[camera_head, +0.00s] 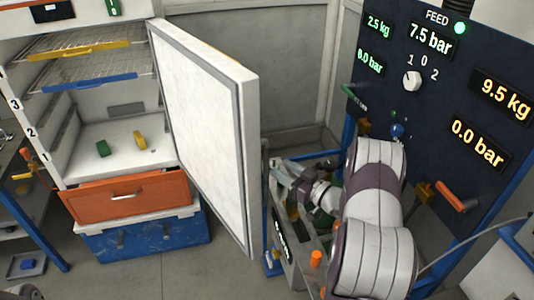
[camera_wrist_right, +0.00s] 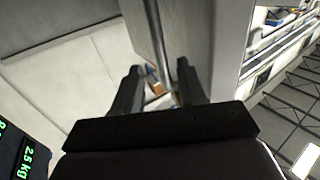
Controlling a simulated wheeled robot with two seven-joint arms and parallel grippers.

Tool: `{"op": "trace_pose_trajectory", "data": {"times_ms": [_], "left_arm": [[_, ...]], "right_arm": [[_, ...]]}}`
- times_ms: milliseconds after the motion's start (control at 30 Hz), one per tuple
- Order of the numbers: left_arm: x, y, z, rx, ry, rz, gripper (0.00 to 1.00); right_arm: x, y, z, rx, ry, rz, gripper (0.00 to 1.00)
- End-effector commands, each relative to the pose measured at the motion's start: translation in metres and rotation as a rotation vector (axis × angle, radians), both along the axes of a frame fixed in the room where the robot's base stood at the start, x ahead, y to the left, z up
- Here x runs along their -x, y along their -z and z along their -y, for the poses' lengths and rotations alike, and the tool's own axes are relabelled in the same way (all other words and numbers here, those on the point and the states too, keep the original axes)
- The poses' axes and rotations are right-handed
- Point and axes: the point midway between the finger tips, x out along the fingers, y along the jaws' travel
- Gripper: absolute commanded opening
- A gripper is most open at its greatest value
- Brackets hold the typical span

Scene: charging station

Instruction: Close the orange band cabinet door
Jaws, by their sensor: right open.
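The white cabinet (camera_head: 112,133) stands at the left in the head view, with an orange drawer front (camera_head: 128,196) low on it. Its white door (camera_head: 205,125) is swung wide open, its grey-edged inner face towards me. My right gripper (camera_head: 283,172) is open to the right of the door's free edge, on its outer side. In the right wrist view, a thin grey vertical bar (camera_wrist_right: 158,45) on a pale panel (camera_wrist_right: 192,40) runs down between the fingers of the gripper (camera_wrist_right: 160,82). I cannot tell whether they touch it.
A dark panel (camera_head: 440,90) with lit readouts stands at the right, close to my right arm. Inside the cabinet are wire shelves, a green block (camera_head: 103,149) and a yellow block (camera_head: 140,141). A blue box (camera_head: 148,236) sits below. Floor before the door is clear.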

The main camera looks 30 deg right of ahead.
Motion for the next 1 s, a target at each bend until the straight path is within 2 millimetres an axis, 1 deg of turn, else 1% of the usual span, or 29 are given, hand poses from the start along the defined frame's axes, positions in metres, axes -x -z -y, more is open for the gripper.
{"op": "trace_pose_trajectory", "data": {"times_ms": [33,100,200,300,433,633,667,700,767,800,1000], "left_arm": [[0.0,-0.009,0.0,0.0,0.0,0.0,0.71],[0.0,-0.015,0.0,0.0,0.0,0.0,0.71],[0.0,-0.02,0.0,0.0,0.0,0.0,0.71],[0.0,-0.023,0.0,0.0,0.0,0.0,0.71],[0.0,-0.024,0.0,0.0,0.0,0.0,0.71],[0.0,-0.023,0.0,0.0,0.0,0.0,0.71],[0.0,-0.023,0.0,0.0,0.0,0.0,0.71],[0.0,-0.023,0.0,0.0,0.0,0.0,0.71],[0.0,-0.023,0.0,0.0,0.0,0.0,0.71],[0.0,-0.023,0.0,0.0,0.0,0.0,0.71],[0.0,-0.022,0.0,0.0,0.0,0.0,0.71]], "right_arm": [[-0.013,-0.004,-0.005,0.0,-0.005,0.0,0.41],[-0.029,-0.004,-0.011,0.0,-0.004,-0.001,0.41],[-0.048,-0.004,-0.016,0.002,-0.002,0.0,0.41],[-0.06,-0.003,-0.019,0.002,-0.001,0.0,0.41],[-0.067,-0.001,-0.022,0.002,0.001,0.0,0.41],[-0.068,-0.001,-0.021,0.002,0.002,0.0,0.41],[-0.068,-0.001,-0.021,0.002,0.002,0.0,0.38],[-0.068,-0.001,-0.021,0.002,0.002,0.0,0.25],[-0.067,-0.001,-0.021,0.002,0.002,0.0,0.05],[-0.068,-0.001,-0.021,0.002,0.002,0.0,0.0],[-0.068,0.0,-0.022,0.002,0.004,0.0,0.0]]}}
